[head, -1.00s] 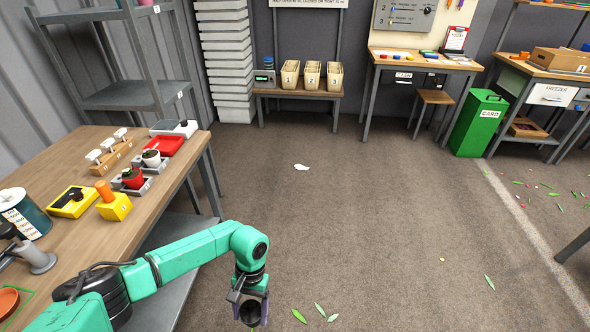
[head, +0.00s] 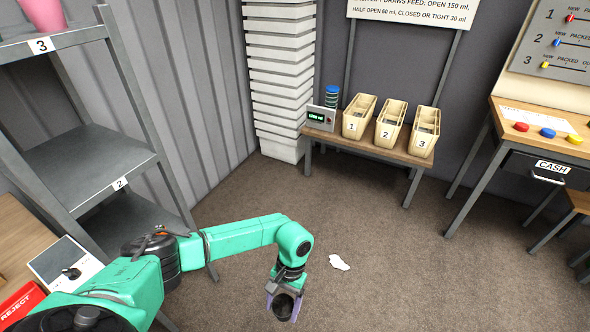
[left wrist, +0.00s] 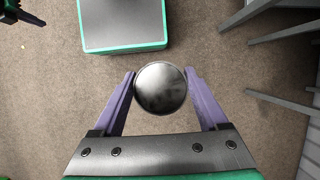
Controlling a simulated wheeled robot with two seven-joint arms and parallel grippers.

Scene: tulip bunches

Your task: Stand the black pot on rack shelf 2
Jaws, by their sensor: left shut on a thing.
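The black pot (head: 285,303) is between the fingers of my left gripper (head: 283,307), held out over the floor in the head view. In the left wrist view the pot (left wrist: 161,88) shows as a round dark shape, with a purple finger of the left gripper (left wrist: 160,92) on either side. The rack (head: 95,160) stands at the left, and its shelf 2 (head: 85,165) is an empty grey metal board with a tag marked 2. The pot is to the right of the rack and apart from it. My right gripper does not show in the head view.
A pink thing (head: 42,14) stands on shelf 3 (head: 75,36) above. A wooden table (head: 20,240) with a red REJECT tray (head: 20,304) is at the lower left. Three numbered bins stand on a bench (head: 375,146) at the back. A white scrap (head: 339,262) lies on the open floor.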

